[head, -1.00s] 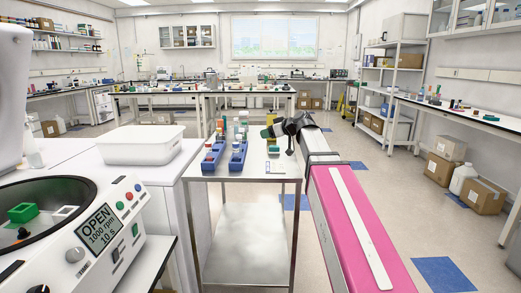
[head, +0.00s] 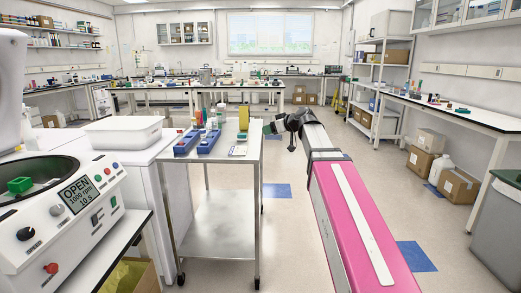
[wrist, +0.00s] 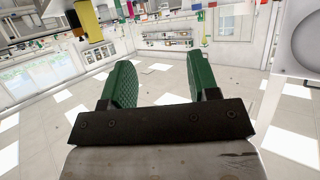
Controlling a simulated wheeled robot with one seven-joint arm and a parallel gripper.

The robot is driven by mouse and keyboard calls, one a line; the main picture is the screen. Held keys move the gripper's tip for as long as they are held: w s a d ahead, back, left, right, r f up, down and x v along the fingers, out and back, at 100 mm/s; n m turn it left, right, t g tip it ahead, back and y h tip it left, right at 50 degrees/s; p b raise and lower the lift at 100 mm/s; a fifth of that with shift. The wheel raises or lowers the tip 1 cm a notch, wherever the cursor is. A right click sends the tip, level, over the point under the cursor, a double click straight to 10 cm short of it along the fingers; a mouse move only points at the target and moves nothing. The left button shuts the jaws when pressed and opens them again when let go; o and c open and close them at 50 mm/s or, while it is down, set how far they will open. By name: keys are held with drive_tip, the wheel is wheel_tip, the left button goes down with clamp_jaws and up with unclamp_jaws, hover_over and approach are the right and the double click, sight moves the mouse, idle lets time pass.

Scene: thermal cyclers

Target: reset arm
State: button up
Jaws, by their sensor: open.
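My arm reaches forward in the head view, with a pink link in the foreground. My gripper (head: 268,128) is at its far end, beside the right edge of the steel cart (head: 226,226) and above the floor. In the wrist view my gripper (wrist: 162,85) shows two green fingers spread wide apart with nothing between them. The wrist view looks out over the pale tiled floor (wrist: 165,75).
Blue racks (head: 208,142) and a green item (head: 242,136) sit on the cart. An open centrifuge (head: 60,205) stands at left, beside a white bin (head: 122,132). Boxes (head: 425,154) and a grey bin (head: 497,228) stand at right.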

drive_tip(key=s+d+f+m+g+h, duration=0.2)
drive_tip(key=s+f, duration=0.6)
drive_tip(key=f, duration=0.6)
drive_tip(key=s+d+f+m+g+h, duration=0.3)
drive_tip(key=s+d+f, duration=0.4)
drive_tip(key=f, duration=0.8)
drive_tip(key=s+d+f+m+g+h, duration=0.3)
drive_tip(key=s+d+f+m+h, duration=0.2)
drive_tip(key=s+f, duration=0.6)
wheel_tip(320, 180, down, 4)
drive_tip(key=shift+d+f, duration=0.1)
drive_tip(key=shift+d, duration=0.1)
drive_tip(key=shift+w, duration=0.1)
